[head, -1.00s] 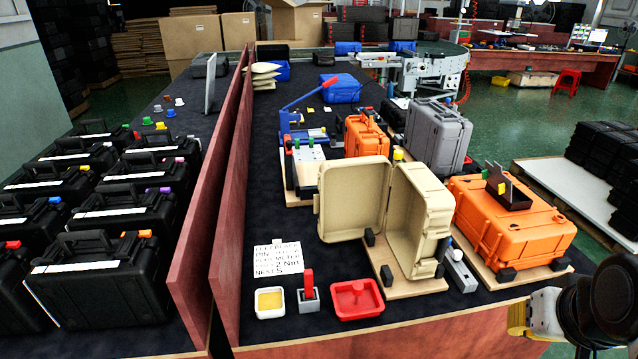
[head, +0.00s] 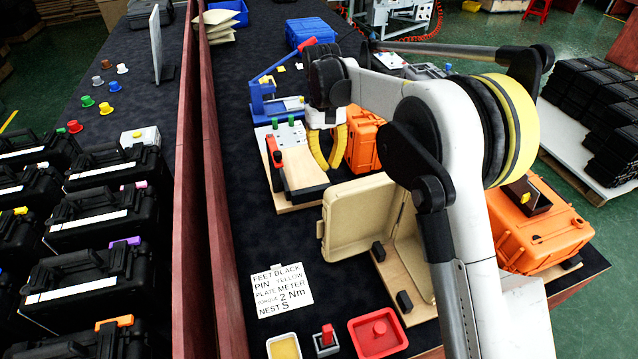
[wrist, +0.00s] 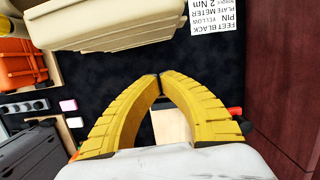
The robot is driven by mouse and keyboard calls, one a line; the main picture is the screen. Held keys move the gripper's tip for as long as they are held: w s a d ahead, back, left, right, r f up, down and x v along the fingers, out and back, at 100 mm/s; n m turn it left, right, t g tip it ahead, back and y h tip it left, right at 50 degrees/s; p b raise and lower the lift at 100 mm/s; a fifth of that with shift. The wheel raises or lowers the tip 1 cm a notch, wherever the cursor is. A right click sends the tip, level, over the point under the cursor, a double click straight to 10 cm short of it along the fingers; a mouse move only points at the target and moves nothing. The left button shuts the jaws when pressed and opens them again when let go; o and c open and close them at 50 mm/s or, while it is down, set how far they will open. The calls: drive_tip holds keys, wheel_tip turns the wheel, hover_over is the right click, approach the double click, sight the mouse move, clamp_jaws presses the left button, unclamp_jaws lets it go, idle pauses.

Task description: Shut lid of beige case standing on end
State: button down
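The beige case (head: 352,222) stands on end on a wooden board (head: 418,270), its halves spread open. The left half stands out over the dark table; my arm hides much of the right half in the head view. The case also shows at the top of the wrist view (wrist: 110,28). My gripper (head: 328,165) points down behind the case, near the orange case on the board beyond. In the wrist view its yellow fingers (wrist: 157,77) meet at the tips with nothing between them. The gripper is apart from the beige case.
A board with a red-handled tool (head: 274,155) and a blue press (head: 265,95) stand near my gripper. Orange cases (head: 362,138) stand behind and right. A label card (head: 281,290), a red tray (head: 378,333) and a red divider (head: 215,200) lie left and front.

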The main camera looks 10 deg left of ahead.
drive_tip(key=s+d+f+b, duration=0.1)
drive_tip(key=s+f+b, duration=0.3)
drive_tip(key=f, duration=0.7)
drive_tip(key=shift+s+d+b, duration=0.35)
drive_tip(key=shift+s+d, duration=0.05)
drive_tip(key=shift+s, duration=0.3)
